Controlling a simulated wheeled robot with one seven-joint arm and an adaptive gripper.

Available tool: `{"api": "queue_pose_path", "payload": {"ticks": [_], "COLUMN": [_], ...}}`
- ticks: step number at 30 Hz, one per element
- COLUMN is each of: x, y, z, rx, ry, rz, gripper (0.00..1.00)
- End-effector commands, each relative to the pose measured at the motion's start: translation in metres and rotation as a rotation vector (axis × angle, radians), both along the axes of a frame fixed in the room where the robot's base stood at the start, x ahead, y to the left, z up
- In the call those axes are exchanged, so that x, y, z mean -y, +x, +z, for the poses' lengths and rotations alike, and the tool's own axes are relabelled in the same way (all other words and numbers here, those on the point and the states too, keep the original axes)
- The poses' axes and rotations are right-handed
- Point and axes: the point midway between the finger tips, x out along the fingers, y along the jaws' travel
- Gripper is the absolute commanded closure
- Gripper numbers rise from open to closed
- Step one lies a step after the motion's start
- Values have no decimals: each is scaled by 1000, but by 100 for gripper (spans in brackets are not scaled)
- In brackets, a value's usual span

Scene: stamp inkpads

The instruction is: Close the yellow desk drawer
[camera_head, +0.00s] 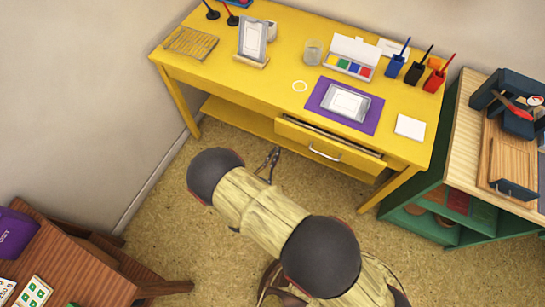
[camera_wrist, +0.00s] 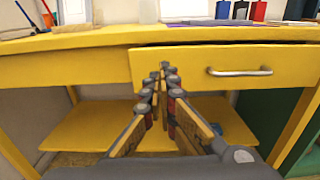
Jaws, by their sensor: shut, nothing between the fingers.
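The yellow desk drawer (camera_head: 330,147) stands partly open under the right half of the yellow desk (camera_head: 215,72), with a dark gap showing behind its front. Its silver bar handle (camera_head: 324,153) is at the middle of the front. In the wrist view the drawer front (camera_wrist: 190,70) fills the upper right, and the handle (camera_wrist: 240,71) lies right of my gripper (camera_wrist: 164,68). My gripper is shut and empty, its fingertips in front of the drawer's left part. In the head view my gripper (camera_head: 272,155) is left of the drawer front. I cannot tell whether it touches.
A purple mat (camera_head: 372,117) with a framed sheet, a paint box (camera_head: 350,65) and pen cups (camera_head: 396,66) stand on the desk. A green shelf unit (camera_head: 432,215) is at the right. A brown wooden table (camera_head: 75,262) is at lower left. Floor before the desk is clear.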

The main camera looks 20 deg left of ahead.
Motion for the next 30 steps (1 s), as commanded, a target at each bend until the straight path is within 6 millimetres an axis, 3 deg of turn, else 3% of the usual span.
{"api": "queue_pose_path", "payload": {"ticks": [9,15,30], "x": [7,8,8], "y": [62,87,96], "z": [-2,-2,0], "rx": [1,0,0], "ry": [0,0,-2], "rz": [-5,-2,1], "gripper": [100,100,100]}}
